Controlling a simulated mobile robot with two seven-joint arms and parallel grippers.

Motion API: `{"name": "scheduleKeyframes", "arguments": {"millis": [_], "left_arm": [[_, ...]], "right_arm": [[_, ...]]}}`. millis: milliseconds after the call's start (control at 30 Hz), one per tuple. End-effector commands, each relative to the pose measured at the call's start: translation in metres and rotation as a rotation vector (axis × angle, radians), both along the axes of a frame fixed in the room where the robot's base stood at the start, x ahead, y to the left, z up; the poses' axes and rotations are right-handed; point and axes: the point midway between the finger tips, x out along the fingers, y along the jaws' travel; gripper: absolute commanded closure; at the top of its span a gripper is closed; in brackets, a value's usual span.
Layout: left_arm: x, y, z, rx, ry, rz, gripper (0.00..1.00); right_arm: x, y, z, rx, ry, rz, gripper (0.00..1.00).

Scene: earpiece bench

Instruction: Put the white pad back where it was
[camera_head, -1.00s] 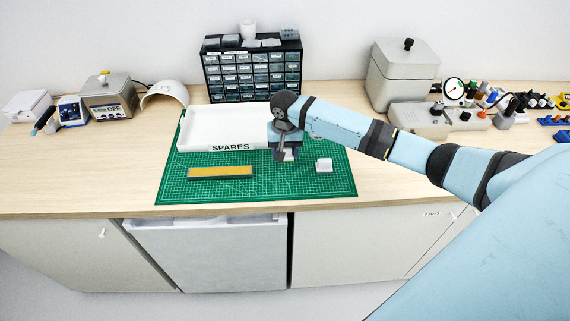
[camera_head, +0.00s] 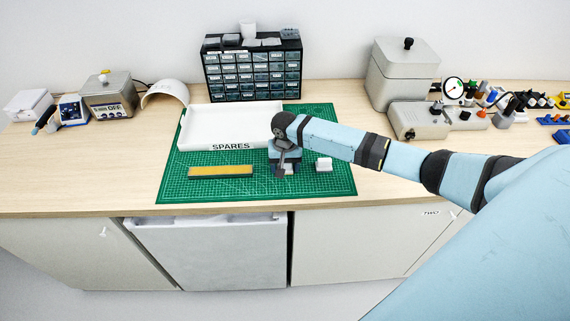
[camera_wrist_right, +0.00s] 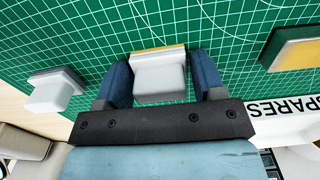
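My right gripper (camera_head: 284,172) is low over the green mat in the head view, just left of a small white block (camera_head: 324,164). I cannot tell whether this block touches the mat. The white block (camera_wrist_right: 55,92) stands on the mat with a wider plate and a raised grip. I cannot tell from looks alone which is the white pad. My left gripper is not in view.
The green mat (camera_head: 335,185) holds a long yellow-topped bar (camera_head: 221,172) and a white tray marked SPARES (camera_head: 182,143) behind it. A drawer cabinet (camera_head: 252,72) stands at the back. Grey boxes and instruments line the right. The mat's front right is clear.

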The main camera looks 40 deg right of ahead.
Motion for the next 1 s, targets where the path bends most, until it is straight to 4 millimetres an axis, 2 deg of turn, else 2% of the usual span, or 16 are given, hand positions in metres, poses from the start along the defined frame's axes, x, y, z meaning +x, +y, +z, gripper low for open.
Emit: {"name": "scheduleKeyframes", "arguments": {"millis": [67,333,433,567,800,1000], "left_arm": [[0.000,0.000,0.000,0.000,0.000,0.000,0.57],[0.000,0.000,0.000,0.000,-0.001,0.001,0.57],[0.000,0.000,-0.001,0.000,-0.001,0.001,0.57],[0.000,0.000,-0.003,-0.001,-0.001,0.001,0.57],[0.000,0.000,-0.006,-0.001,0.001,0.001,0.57],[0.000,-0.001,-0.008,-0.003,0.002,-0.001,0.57]], "right_arm": [[0.000,0.000,0.000,0.000,0.000,0.000,0.22],[0.000,0.000,0.001,-0.001,0.000,0.000,0.22],[0.000,-0.001,0.008,-0.002,-0.001,-0.001,0.22],[0.001,-0.001,0.029,-0.001,-0.004,-0.001,0.22],[0.001,0.000,0.082,-0.001,-0.003,-0.001,0.22],[0.001,0.000,0.113,0.000,-0.001,0.000,0.22]]}}
